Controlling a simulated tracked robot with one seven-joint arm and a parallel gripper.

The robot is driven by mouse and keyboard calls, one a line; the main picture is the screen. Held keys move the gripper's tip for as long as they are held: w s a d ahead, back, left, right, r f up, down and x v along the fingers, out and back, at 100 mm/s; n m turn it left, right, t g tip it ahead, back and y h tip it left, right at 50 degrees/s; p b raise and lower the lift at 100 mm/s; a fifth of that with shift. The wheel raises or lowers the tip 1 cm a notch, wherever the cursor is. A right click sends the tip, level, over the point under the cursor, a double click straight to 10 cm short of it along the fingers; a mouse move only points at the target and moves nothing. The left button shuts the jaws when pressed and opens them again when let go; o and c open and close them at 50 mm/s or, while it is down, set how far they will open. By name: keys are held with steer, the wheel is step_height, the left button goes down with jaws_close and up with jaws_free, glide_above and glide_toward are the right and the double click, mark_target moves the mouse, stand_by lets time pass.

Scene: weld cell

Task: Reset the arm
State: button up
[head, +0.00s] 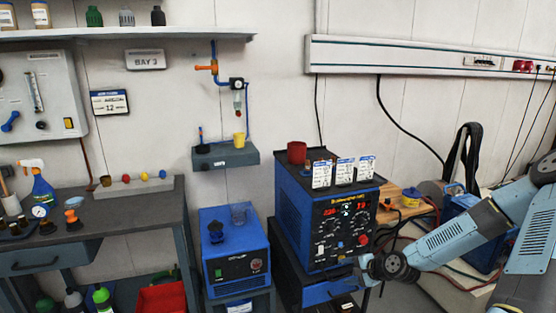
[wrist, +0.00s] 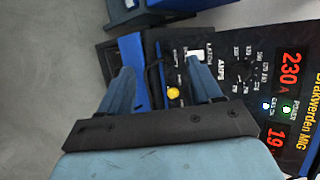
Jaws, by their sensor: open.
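My arm (head: 455,240) reaches in from the right in the head view, light blue and grey. Its wrist end is beside the lower front of the blue welding machine (head: 320,215). My gripper (wrist: 163,78) shows in the wrist view with its two blue fingers spread apart. I see nothing held between them. In the head view the fingers are small and hard to make out. I cannot tell whether they touch the machine.
A red cup (head: 297,152) and several white cards stand on the welder. A workbench (head: 110,215) with a spray bottle (head: 42,187) is at left. Cables and a cart crowd the right.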

steer(key=s+d+r+n+g+h, duration=0.1)
steer(key=s+r+n+h, duration=0.25)
steer(key=r, duration=0.55)
steer(key=s+d+r+n+g+h, duration=0.2)
steer(key=s+r, duration=0.2)
steer(key=r, duration=0.4)
steer(key=s+d+r+n+g+h, duration=0.1)
steer(key=s+r+n+h, duration=0.2)
steer(key=r, duration=0.6)
steer(key=s+a+r+n+t, duration=0.1)
steer(key=s+a+r+n, duration=0.1)
steer(key=s+r, duration=0.6)
steer(key=s+a+r+n+y, duration=0.1)
steer(key=s+a+r, duration=0.2)
steer(key=s+r, duration=0.5)
steer(key=shift+s+r+n+t, duration=0.35)
steer(key=shift+s+r+t, duration=0.05)
steer(key=shift+s, duration=1.8)
